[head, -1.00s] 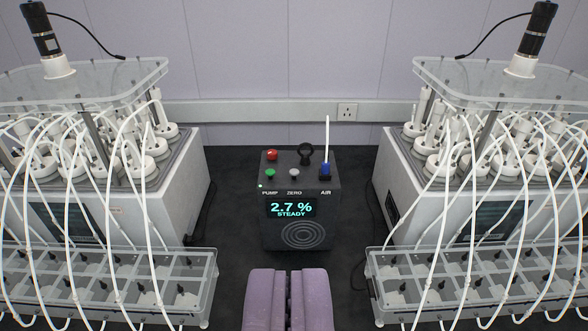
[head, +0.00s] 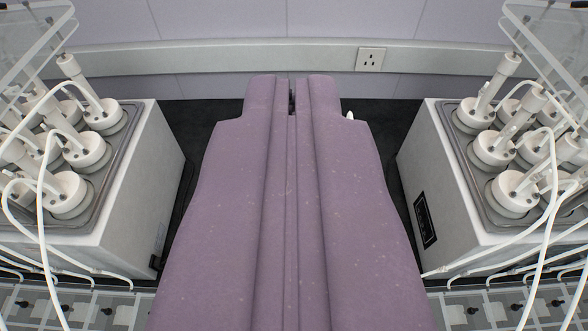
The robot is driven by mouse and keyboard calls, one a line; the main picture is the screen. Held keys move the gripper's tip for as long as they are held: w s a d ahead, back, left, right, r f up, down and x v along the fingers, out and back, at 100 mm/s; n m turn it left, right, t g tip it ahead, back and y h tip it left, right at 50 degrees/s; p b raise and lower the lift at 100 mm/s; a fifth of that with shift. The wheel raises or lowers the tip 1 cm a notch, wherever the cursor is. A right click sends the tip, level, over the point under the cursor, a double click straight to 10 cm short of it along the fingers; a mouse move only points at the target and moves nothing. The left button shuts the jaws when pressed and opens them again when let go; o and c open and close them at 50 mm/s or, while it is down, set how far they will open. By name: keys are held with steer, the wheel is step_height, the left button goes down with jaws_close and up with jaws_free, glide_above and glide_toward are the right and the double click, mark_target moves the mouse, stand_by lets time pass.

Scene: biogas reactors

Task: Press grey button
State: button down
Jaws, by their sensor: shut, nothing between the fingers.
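My gripper (head: 291,82) is mauve, shut and empty. It fills the middle of the head view and points away toward the back wall. It hides the control box and its grey button, so I cannot tell whether the fingertips touch the button. A small dark bit shows in the narrow slit between the fingers. A short white tip, probably the box's air tube (head: 350,115), pokes out at the gripper's right edge.
White reactor units with several capped bottles and looping tubes stand close at left (head: 125,185) and right (head: 465,195). Clear plastic trays lie below them. Dark bench shows in the gaps beside my gripper. A wall socket (head: 371,60) is behind.

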steer(key=shift+s+r, duration=0.1)
steer(key=w+d+f+m+g+p, duration=0.15)
steer(key=w+f+p, duration=0.25)
steer(key=w+p, duration=0.55)
steer(key=w+f+m+g+p, duration=0.2)
steer(key=w+f+m+p, duration=0.15)
steer(key=w+p, duration=0.55)
step_height(320, 180, down, 16)
steer(key=s+a+m+g+y+p, duration=0.1)
steer(key=m+g+p, duration=0.1)
steer(key=p, duration=1.5)
steer(key=shift+s+m+g, duration=0.2)
steer(key=shift+m+g, duration=0.15)
steer(key=shift+m, duration=0.05)
